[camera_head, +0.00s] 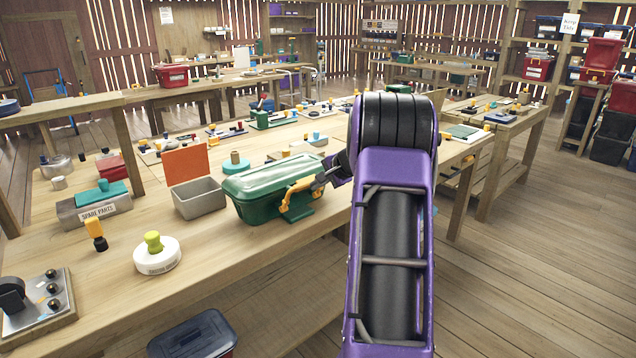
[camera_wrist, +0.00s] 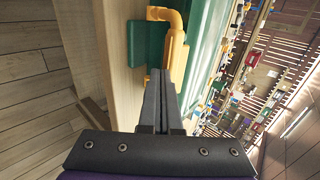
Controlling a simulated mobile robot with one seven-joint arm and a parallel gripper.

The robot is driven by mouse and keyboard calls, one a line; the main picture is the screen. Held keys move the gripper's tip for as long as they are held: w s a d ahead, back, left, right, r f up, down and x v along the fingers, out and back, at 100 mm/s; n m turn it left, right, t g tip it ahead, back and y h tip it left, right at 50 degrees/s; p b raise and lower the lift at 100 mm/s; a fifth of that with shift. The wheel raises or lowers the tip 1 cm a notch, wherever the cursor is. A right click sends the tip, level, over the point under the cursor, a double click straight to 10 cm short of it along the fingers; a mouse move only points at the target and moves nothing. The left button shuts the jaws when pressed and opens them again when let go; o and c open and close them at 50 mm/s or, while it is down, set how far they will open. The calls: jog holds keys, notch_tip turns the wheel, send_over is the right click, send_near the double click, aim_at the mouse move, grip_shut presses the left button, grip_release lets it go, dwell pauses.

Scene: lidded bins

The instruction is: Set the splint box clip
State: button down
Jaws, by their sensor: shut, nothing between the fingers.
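The splint box appears to be the green lidded box (camera_head: 262,193) on the long wooden table, with its lid down. A yellow-orange clip (camera_head: 290,205) is on its near right side. In the wrist view the clip (camera_wrist: 176,45) is a bent yellow bar against the green box wall (camera_wrist: 205,50). My gripper (camera_head: 319,181) is at the upper end of the clip. Its dark fingers (camera_wrist: 157,75) are shut together and empty, close beside the clip; I cannot tell if they touch it. I cannot tell whether the clip is fastened.
A grey open box with an orange lid (camera_head: 200,197) stands left of the green box. A white round container with a yellow-green knob (camera_head: 157,255) and a spare parts box (camera_head: 95,208) are farther left. The table edge runs just in front of the green box.

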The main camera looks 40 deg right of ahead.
jog(key=w+r+g+p, duration=0.1)
jog(key=p, duration=0.3)
jog(key=shift+w+a+r, duration=0.1)
jog(key=shift+w+r, duration=0.15)
jog(key=shift+r, duration=0.05)
jog(key=shift+w+r, duration=0.15)
jog(key=shift+w, duration=0.6)
jog(key=shift+r, duration=0.1)
jog(key=shift+r+p, duration=0.6)
jog(key=shift+r, duration=0.1)
